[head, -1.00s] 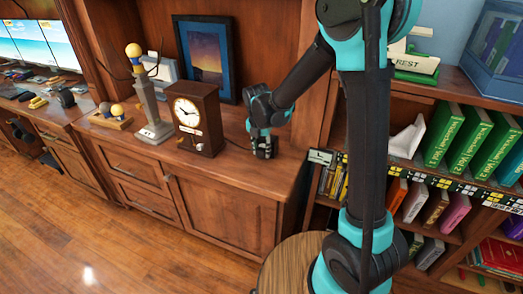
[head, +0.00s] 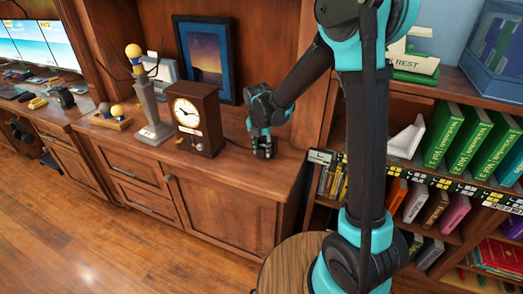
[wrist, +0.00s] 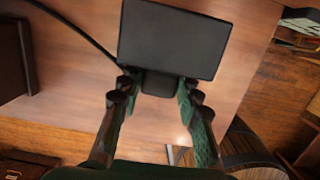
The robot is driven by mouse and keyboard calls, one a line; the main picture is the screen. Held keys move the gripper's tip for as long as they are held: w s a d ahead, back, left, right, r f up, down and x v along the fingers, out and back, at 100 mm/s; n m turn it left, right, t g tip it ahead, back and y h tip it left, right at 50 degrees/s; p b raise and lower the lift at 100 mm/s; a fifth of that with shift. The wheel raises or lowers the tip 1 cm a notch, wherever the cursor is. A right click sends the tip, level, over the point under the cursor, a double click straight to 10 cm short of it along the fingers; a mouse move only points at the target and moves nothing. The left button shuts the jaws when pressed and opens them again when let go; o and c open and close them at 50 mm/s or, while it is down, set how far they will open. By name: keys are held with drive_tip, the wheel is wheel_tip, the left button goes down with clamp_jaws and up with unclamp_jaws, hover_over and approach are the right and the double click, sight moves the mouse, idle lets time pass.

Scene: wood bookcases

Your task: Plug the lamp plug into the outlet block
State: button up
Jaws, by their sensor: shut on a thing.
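My gripper (head: 263,146) points down just above the cabinet top, right of the clock. In the wrist view my gripper (wrist: 160,88) is shut, its two fingers on either side of a small dark piece (wrist: 160,84), which I take to be the lamp plug. A wide dark flat-faced block (wrist: 172,38) lies directly beyond it; I cannot tell whether this is the outlet block or part of the plug. A black cable (wrist: 78,30) runs in from the upper left toward the block's lower left corner. A grey column lamp (head: 148,106) with a yellow bulb stands at the left.
The wooden clock (head: 196,118) stands left of my gripper, with a framed picture (head: 206,60) behind. A small wooden tray (head: 111,121) with bulbs sits left of the lamp. A bookcase with green books (head: 462,140) is at right. The cabinet top (head: 284,168) is bare in front of my gripper.

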sight(261, 150)
drive_tip(key=shift+w+d+r, duration=0.1)
drive_tip(key=shift+w+d, duration=0.15)
drive_tip(key=shift+w, duration=0.5)
drive_tip(key=o, duration=1.2)
drive_tip(key=shift+w, duration=0.15)
drive_tip(key=shift+o, duration=0.2)
wheel_tip(261, 150, up, 12)
drive_tip(key=s+a, duration=0.1)
drive_tip(key=s, duration=0.1)
drive_tip(key=shift+s, duration=0.3)
drive_tip(key=shift+f, duration=0.2)
